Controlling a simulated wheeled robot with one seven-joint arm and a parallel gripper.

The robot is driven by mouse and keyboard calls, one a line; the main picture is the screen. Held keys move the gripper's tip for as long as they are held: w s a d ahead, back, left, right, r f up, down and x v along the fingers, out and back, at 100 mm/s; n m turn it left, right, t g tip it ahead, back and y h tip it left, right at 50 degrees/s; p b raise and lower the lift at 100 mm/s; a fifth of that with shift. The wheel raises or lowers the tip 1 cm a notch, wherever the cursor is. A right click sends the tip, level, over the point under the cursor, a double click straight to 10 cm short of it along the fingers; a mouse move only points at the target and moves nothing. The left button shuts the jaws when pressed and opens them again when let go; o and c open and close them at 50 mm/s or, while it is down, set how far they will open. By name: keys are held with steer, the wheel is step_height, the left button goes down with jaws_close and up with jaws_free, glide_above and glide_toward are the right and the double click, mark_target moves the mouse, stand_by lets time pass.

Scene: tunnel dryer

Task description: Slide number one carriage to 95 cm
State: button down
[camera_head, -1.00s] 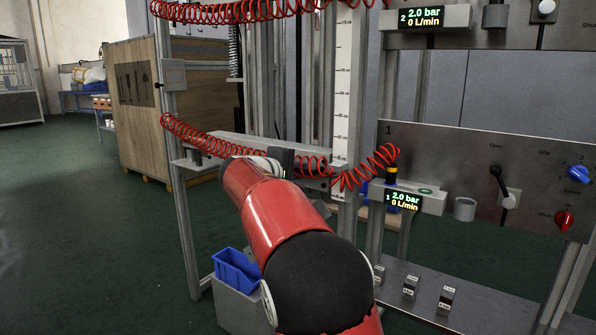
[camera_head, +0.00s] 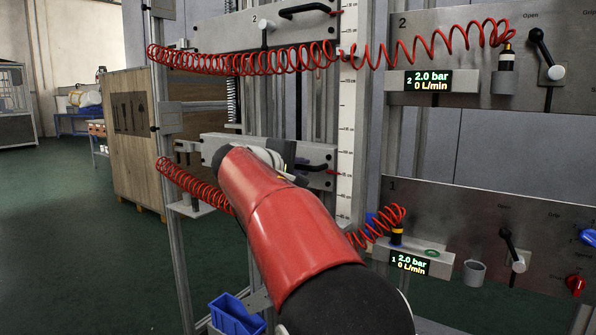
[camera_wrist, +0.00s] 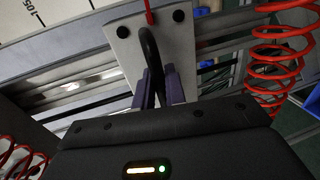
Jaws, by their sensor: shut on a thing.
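The number one carriage (camera_head: 212,146) is a grey plate on the upright rails, partly hidden behind my red arm in the head view. Its plate with black screws also shows in the wrist view (camera_wrist: 122,46). My gripper (camera_wrist: 155,82) is shut on the carriage's black curved handle (camera_wrist: 150,44), with one finger on each side of it. In the head view a dark bar handle (camera_head: 315,168) shows on the carriage's right part. A white vertical scale (camera_head: 346,130) stands just right of the carriage. Its figures are too small to read surely.
The number two carriage (camera_head: 235,33) sits above on the same rails. Red coiled hoses (camera_head: 190,185) hang close to my arm. Panel one (camera_head: 450,205) and its display (camera_head: 408,262) stand at right. A blue bin (camera_head: 232,316) is low in front. Open floor lies left.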

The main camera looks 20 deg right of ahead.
steer(key=c, duration=1.5)
jaws_free()
steer(key=shift+c, duration=0.2)
steer(key=shift+a, duration=0.15)
steer(key=v, duration=0.7)
steer(key=shift+s+a+b, duration=0.2)
steer(key=shift+s+b, duration=0.1)
steer(key=shift+b, duration=0.1)
steer(key=s+d+f+m+g+y, duration=0.25)
steer(key=s+f+y, duration=0.45)
steer(key=s+f, duration=0.7)
steer(key=s+a+f+m+y, duration=0.2)
steer(key=s+a+f+y, duration=0.1)
steer(key=s+f, duration=0.4)
steer(key=s+a+f+m+y, duration=0.2)
steer(key=s+a+f, duration=0.1)
steer(key=s+f, duration=0.5)
steer(key=s+g, duration=0.1)
steer(key=s, duration=0.2)
steer(key=shift+a+f+m+y, duration=0.2)
steer(key=shift+a+m+y, duration=0.15)
steer(key=shift+a+y, duration=0.05)
